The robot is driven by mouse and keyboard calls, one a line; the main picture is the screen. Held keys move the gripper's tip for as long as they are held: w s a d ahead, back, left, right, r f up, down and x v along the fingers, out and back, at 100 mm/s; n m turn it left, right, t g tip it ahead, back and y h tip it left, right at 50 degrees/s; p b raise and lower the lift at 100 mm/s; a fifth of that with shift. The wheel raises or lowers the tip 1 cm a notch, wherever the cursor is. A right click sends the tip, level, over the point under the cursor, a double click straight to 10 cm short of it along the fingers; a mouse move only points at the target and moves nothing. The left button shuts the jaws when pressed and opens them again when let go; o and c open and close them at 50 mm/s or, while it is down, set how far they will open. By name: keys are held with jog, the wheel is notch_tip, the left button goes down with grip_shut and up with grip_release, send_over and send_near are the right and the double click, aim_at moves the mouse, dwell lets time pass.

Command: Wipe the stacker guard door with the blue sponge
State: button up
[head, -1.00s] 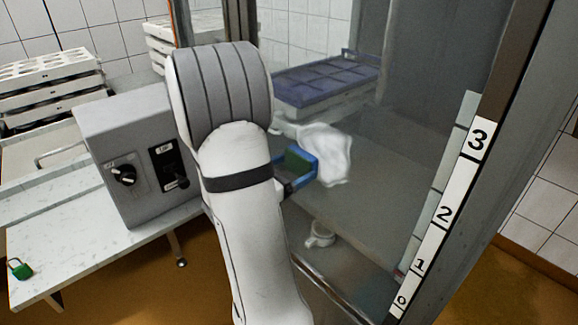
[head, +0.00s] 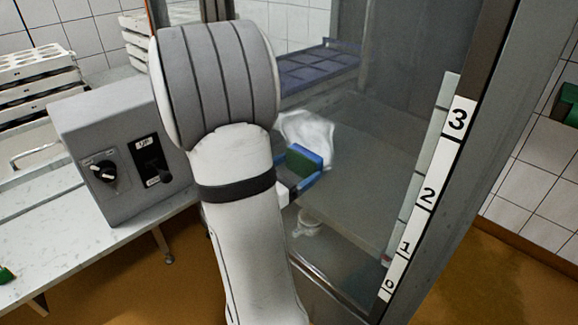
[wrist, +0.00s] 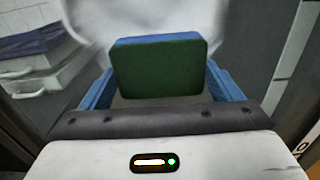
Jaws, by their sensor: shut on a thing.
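The stacker guard door (head: 365,150) is a large clear panel in a grey metal frame, right of my arm in the head view. A whitish cloudy patch (head: 312,130) shows at the door, just above and behind my gripper; I cannot tell whether it is a smear or a reflection. My gripper (head: 307,167) has blue fingers and is shut on the blue sponge (wrist: 160,68), whose green face is towards the wrist camera. The sponge is in front of the door, close to it; whether it touches is unclear. My arm hides part of the door's left side.
A grey control box (head: 118,150) with a knob and a switch stands on the pale bench (head: 110,240) at the left. White moulds (head: 35,75) are stacked behind it. A numbered strip (head: 428,190) runs down the door's right frame. A purple tray (head: 320,68) shows behind the panel.

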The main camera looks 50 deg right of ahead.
jog(key=shift+s+f+b, duration=0.15)
jog(key=shift+f+b, duration=0.1)
jog(key=shift+b, duration=0.65)
jog(key=s+b, duration=0.1)
jog(key=b, duration=0.5)
jog(key=shift+s+b, duration=0.3)
jog(key=shift+b, duration=0.1)
